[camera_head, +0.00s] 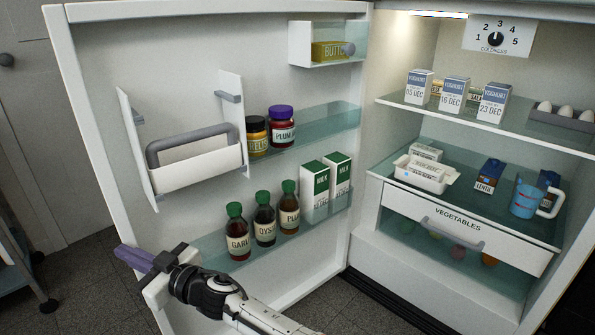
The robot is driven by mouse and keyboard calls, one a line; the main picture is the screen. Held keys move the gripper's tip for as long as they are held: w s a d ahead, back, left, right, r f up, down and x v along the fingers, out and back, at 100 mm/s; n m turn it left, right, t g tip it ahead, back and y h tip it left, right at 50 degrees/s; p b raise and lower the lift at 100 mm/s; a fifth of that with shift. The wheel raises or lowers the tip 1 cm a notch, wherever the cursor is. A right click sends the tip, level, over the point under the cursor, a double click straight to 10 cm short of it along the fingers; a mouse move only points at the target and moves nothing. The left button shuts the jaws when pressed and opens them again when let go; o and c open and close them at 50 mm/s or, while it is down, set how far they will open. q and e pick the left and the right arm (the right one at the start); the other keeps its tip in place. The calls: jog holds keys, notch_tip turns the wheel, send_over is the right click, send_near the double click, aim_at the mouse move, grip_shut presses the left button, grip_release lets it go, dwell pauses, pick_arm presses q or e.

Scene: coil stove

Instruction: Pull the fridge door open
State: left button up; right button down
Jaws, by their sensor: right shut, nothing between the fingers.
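The fridge door (85,110) stands wide open, swung out to the left, with its inner side facing me. Nothing shows between the fingers. Whether the gripper touches the door edge I cannot tell. The door's outer side and its handle are hidden. My left gripper is not in view.
The door shelves hold sauce bottles (264,222), jars (281,130) and milk cartons (316,185). Yoghurt cartons (454,95) stand on the upper fridge shelf. The vegetables drawer (462,222) is below. A wheeled cart (15,265) stands at the far left. Tiled floor (85,285) shows left of the door.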

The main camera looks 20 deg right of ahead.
jog(key=shift+w+a, duration=0.1)
jog(key=shift+w, duration=0.2)
dwell(0.6)
